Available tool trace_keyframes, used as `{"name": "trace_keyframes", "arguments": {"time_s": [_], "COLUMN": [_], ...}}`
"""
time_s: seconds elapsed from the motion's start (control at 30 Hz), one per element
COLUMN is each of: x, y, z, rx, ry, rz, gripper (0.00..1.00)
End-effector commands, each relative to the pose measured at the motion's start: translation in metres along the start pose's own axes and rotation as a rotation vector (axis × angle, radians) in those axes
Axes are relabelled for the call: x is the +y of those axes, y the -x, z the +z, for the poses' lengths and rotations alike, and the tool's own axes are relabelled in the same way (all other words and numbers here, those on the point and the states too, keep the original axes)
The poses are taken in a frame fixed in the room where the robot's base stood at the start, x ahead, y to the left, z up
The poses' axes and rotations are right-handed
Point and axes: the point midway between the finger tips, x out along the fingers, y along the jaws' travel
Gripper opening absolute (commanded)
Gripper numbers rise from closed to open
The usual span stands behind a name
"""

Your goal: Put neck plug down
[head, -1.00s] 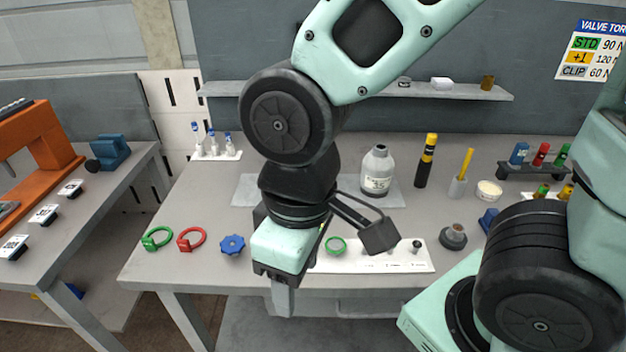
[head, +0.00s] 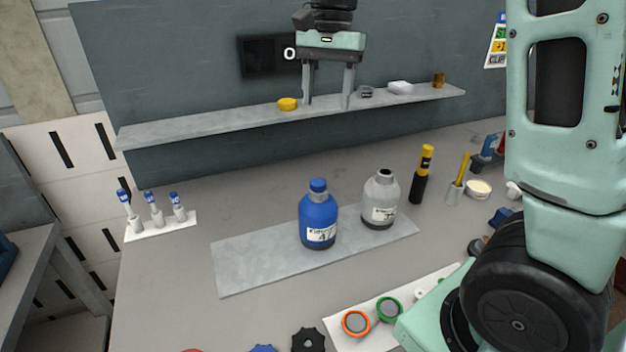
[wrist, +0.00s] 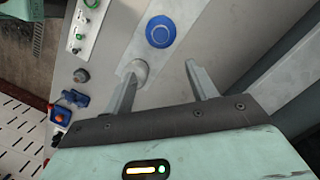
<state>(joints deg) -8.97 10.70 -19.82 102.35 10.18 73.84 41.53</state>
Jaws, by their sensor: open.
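My gripper (head: 326,102) is open above the back shelf, its two fingers pointing down, apart and with nothing between them. The wrist view also shows the open, empty fingers (wrist: 163,68). A small yellow round piece (head: 287,104) lies on the shelf just left of the left finger, apart from it; I cannot tell for sure that it is the neck plug. The grey bottle (head: 380,205) stands upright with a dark neck top. The blue bottle (head: 318,222) with a blue cap stands left of it and shows from above in the wrist view (wrist: 160,33).
The shelf (head: 200,122) also bears a dark ring (head: 366,92), a white box (head: 400,87) and a brass cylinder (head: 438,80). Both bottles stand on a grey mat (head: 250,265). A white strip (head: 350,344) with coloured rings lies in front. A vial rack (head: 160,226) stands left.

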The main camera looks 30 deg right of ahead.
Motion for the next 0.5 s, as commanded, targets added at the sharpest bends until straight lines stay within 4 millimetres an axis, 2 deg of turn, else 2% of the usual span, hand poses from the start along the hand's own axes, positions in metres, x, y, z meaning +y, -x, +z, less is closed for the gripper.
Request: {"name": "trace_keyframes", "arguments": {"time_s": [0.17, 0.5], "x": [0.002, 0.002], "y": [-0.017, -0.088], "z": [-0.003, -0.002], "rx": [-0.003, -0.004], "ry": [-0.019, -0.016], "rz": [0.005, 0.006], "gripper": [0.57, 0.57]}}
